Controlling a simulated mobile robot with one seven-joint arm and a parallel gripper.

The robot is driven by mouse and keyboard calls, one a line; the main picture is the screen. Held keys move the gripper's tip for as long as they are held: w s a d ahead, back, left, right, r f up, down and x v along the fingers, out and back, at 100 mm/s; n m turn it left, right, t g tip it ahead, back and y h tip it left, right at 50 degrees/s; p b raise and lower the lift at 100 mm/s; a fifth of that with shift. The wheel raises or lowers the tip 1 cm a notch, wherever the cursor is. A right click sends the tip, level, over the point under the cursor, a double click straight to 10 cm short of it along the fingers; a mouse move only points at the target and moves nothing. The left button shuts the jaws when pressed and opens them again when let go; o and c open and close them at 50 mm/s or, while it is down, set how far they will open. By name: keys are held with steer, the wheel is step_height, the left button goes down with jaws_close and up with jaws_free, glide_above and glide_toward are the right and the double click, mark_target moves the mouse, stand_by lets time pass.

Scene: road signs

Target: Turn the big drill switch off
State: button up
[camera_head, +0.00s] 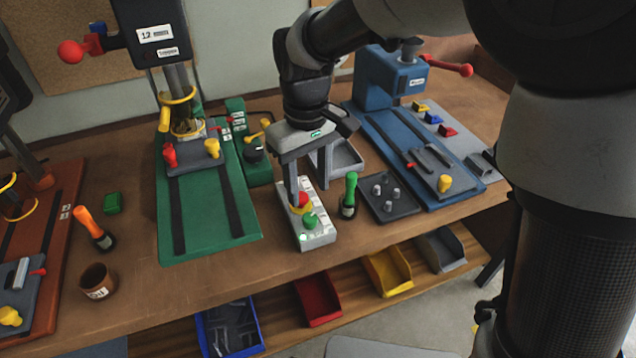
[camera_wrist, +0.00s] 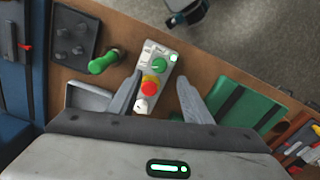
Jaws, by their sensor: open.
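A white control box (camera_head: 316,237) stands near the bench's front edge, with a green knob (camera_head: 310,221), a red button (camera_head: 300,199) on a yellow base and a small lit green spot. The wrist view shows this box (camera_wrist: 166,52), its green knob (camera_wrist: 158,65), red button (camera_wrist: 149,89) and a white knob (camera_wrist: 142,105). My gripper (camera_wrist: 159,76) is open and empty, its fingers on either side of the box. The large drill press (camera_head: 155,35), labelled 12, stands on a green base (camera_head: 205,215) to the left. I cannot tell which control is its switch.
A green-handled tool (camera_head: 349,195) stands upright close right of the box. A dark tray with grey pegs (camera_head: 388,198) and a blue machine (camera_head: 385,80) are farther right. Coloured bins lie below the front edge.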

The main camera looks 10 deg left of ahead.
mark_target(310, 217)
step_height(310, 217, down, 8)
steer(key=shift+f+b, duration=0.1)
steer(key=shift+b, duration=0.25)
steer(key=shift+c, duration=0.3)
steer(key=c, duration=1)
